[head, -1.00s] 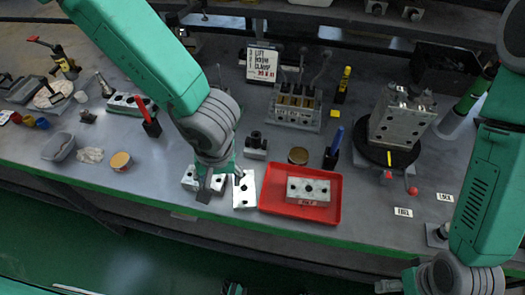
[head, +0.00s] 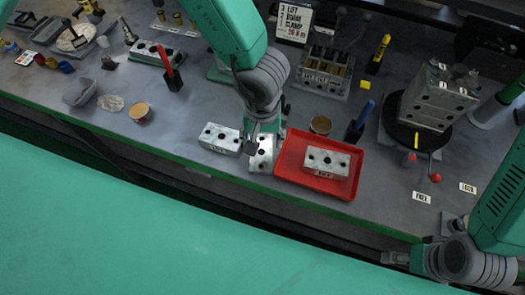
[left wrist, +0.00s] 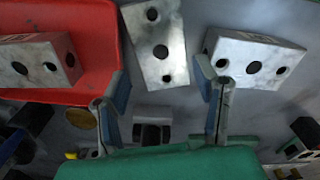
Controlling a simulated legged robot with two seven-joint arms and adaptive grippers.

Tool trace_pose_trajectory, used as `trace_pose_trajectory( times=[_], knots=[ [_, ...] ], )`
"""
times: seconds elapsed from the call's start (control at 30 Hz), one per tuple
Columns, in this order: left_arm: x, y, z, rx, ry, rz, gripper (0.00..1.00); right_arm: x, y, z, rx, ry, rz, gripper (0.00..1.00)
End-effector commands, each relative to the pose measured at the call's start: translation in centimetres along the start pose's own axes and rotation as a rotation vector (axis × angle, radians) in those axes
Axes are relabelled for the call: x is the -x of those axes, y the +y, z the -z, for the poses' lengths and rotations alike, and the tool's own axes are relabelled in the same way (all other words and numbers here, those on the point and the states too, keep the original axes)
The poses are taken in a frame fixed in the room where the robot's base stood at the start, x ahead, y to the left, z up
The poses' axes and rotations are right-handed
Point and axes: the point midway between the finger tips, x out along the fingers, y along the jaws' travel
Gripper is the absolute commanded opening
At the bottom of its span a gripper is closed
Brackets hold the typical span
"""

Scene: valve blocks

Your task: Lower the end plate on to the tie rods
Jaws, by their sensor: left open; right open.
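A flat pale metal plate with holes (head: 262,155), which looks like the end plate, lies on the bench between a holed block and a red tray. It also shows in the left wrist view (left wrist: 160,45). My left gripper (head: 266,138) is open above its far end; in the left wrist view its fingers (left wrist: 162,105) are spread wide, with nothing held. My right gripper (head: 396,258) is open and empty near the bench's front edge at the lower right. A fixture with several upright rods (head: 328,70) stands behind; I cannot tell whether these are the tie rods.
A holed block (head: 220,138) lies close left of the plate. The red tray (head: 288,170) with another block (head: 327,161) is close right. A blue-handled tool (head: 358,122) and a large block on a round black base (head: 437,97) stand further right.

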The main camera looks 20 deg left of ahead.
Motion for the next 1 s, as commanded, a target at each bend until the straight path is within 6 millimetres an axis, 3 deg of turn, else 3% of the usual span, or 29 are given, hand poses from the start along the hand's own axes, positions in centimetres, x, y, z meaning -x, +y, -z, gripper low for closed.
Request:
trace_pose_trajectory(
  times=[0.27, 0.5, 0.53, 0.63, 0.67, 1.0],
  knots=[
    [-4.2, -0.1, 0.2, -0.001, 0.000, 0.003, 0.55, -0.7, 0.0, 0.0, 0.000, 0.000, 0.000, 0.73],
    [-4.5, -0.1, 0.2, 0.001, 0.001, 0.000, 0.55, -0.7, 0.0, 0.0, 0.000, 0.000, 0.000, 0.73],
    [-4.4, -0.1, 0.2, 0.001, 0.001, 0.000, 0.52, -0.7, 0.0, 0.0, 0.000, 0.000, 0.000, 0.73],
    [-4.4, -0.1, 0.2, 0.001, 0.000, 0.000, 0.17, -0.7, 0.0, 0.0, 0.000, 0.000, 0.000, 0.73],
    [-4.4, 0.0, 0.2, 0.001, 0.000, 0.000, 0.10, -0.7, 0.0, 0.0, 0.000, 0.000, 0.000, 0.73],
    [-3.7, 0.0, 0.3, 0.002, 0.002, -0.001, 0.10, -0.5, 0.0, 0.0, 0.000, 0.000, 0.000, 0.73]
  ],
)
